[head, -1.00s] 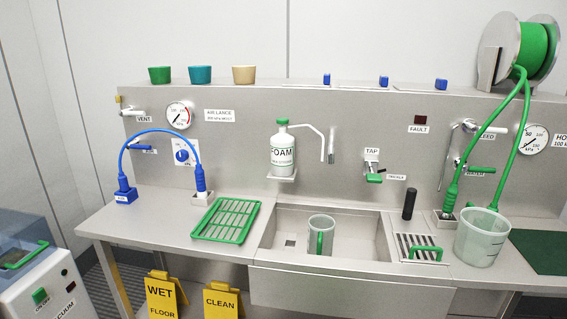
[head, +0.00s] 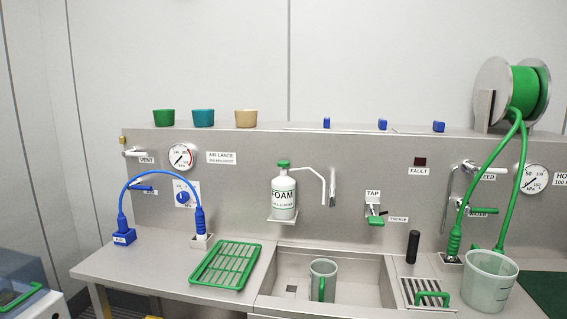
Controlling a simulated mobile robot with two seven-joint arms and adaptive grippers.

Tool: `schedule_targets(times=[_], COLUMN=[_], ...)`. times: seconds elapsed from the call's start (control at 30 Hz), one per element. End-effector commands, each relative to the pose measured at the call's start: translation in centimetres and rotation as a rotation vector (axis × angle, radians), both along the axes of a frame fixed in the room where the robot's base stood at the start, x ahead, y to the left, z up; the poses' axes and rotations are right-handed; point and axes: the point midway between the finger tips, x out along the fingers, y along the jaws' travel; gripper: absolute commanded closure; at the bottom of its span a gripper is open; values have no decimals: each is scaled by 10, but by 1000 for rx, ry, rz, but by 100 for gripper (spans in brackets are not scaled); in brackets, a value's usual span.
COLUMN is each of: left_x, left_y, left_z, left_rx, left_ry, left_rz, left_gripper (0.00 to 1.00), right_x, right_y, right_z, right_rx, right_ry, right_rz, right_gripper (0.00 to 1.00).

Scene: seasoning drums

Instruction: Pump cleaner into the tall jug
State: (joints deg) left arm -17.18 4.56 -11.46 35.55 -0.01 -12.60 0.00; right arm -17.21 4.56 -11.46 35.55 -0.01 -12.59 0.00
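The foam cleaner bottle (head: 284,197) is white with a green cap and a FOAM label. It stands upright on a small wall bracket above the sink, and its bent pump spout (head: 314,173) reaches out to the right. A tall grey jug (head: 323,282) with a green handle stands upright in the sink, below and to the right of the bottle. A larger translucent jug (head: 488,281) stands on the counter at the right. I cannot tell what is inside either jug. Neither of my grippers is in view.
The steel sink (head: 358,264) has a tap (head: 374,212) above it. A green rack (head: 226,265) lies left of the sink, and a grate (head: 426,293) with a green handle is at its right. A blue hose (head: 153,177) and green hose (head: 490,190) arch over the counter.

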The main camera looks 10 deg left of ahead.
Motion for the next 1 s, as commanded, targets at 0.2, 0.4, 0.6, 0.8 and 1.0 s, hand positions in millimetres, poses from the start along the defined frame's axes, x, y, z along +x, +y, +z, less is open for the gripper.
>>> schedule_targets(times=[0.2, 0.4, 0.6, 0.8, 1.0], left_x=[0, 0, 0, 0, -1], left_y=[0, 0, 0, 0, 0], left_z=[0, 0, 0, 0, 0], left_rx=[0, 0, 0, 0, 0], left_ry=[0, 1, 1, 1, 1], left_rz=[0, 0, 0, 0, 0], left_gripper=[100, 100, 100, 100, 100], right_x=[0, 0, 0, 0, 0], right_y=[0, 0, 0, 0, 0], right_z=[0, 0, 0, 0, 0], right_rx=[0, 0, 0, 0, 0], right_ry=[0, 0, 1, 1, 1], right_rz=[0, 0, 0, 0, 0], right_gripper=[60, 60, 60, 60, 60])
